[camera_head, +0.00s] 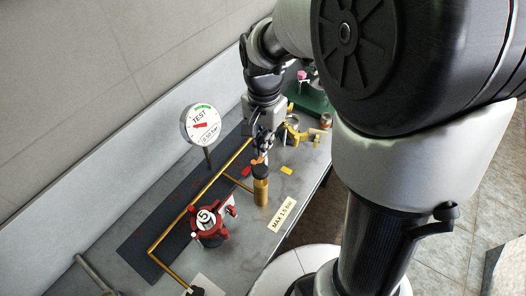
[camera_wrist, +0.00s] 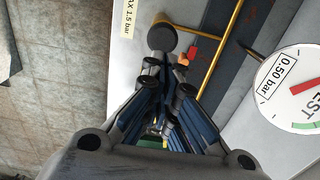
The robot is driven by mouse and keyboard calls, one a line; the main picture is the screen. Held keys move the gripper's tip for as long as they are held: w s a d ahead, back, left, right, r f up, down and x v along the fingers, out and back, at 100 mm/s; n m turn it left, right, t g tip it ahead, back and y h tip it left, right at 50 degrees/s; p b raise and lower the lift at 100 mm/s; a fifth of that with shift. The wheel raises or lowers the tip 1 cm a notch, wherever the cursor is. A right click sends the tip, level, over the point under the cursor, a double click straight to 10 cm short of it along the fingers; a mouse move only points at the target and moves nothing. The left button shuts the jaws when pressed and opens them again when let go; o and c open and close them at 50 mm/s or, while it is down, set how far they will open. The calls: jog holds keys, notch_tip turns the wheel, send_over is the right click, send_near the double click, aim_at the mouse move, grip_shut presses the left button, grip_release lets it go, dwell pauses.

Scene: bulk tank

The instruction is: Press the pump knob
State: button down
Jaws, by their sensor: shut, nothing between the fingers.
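The pump knob (camera_head: 261,170) is a round black cap on top of an upright brass cylinder (camera_head: 261,190) on the bench. In the wrist view the knob (camera_wrist: 162,38) shows as a dark disc just beyond my fingertips. My gripper (camera_head: 262,153) points down from above and is shut and empty. Its fingers (camera_wrist: 167,64) also show in the wrist view, with the tips close to the knob. I cannot tell whether they touch it.
A round TEST gauge (camera_head: 200,124) stands on a post behind the brass pipe (camera_head: 205,192). A red valve with a "5" dial (camera_head: 208,220) stands at the front left. A "MAX 1.5 bar" label (camera_head: 283,214) lies near the bench edge. Yellow fittings (camera_head: 300,134) sit to the right.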

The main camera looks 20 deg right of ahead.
aim_at(265, 171)
notch_tip(265, 171, up, 4)
jog(key=shift+p, duration=0.3)
dwell(1.2)
jog(key=r+m+p, duration=0.1)
jog(key=m+p, duration=0.2)
jog(key=m, duration=0.3)
jog(key=s+r+m+p, duration=0.1)
jog(key=m+p, duration=0.1)
jog(key=m, duration=0.4)
jog(key=s+r+m+p, duration=0.1)
jog(key=m+p, duration=0.2)
jog(key=m, duration=0.3)
jog(key=shift+a+r+p, duration=0.15)
jog(key=shift+p, duration=0.2)
notch_tip(265, 171, down, 14)
jog(key=shift+f+b, duration=0.1)
jog(key=shift+b, duration=1.1)
